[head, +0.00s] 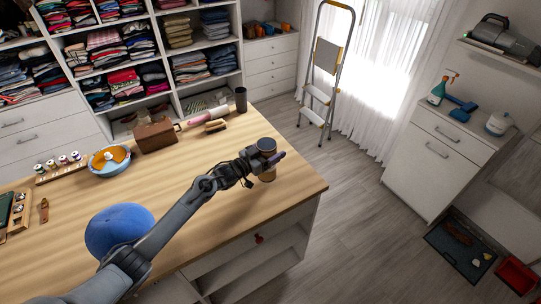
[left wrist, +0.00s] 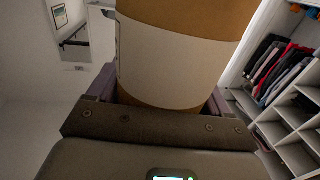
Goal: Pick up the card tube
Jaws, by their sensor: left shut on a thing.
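In the left wrist view the tube (left wrist: 180,55) is brown with a wide pale band and fills the space between the fingers of the gripper (left wrist: 155,100). Its underside is not clear, so I cannot tell whether it touches the table. My right gripper is not in view.
The wooden table (head: 190,190) holds a blue ball (head: 108,222), a blue bowl (head: 98,165), a brown box (head: 155,137) and a dark cup (head: 241,99). Cubby shelving (head: 105,84) stands behind. The table around the tube is clear; a stepladder (head: 318,93) stands beyond it.

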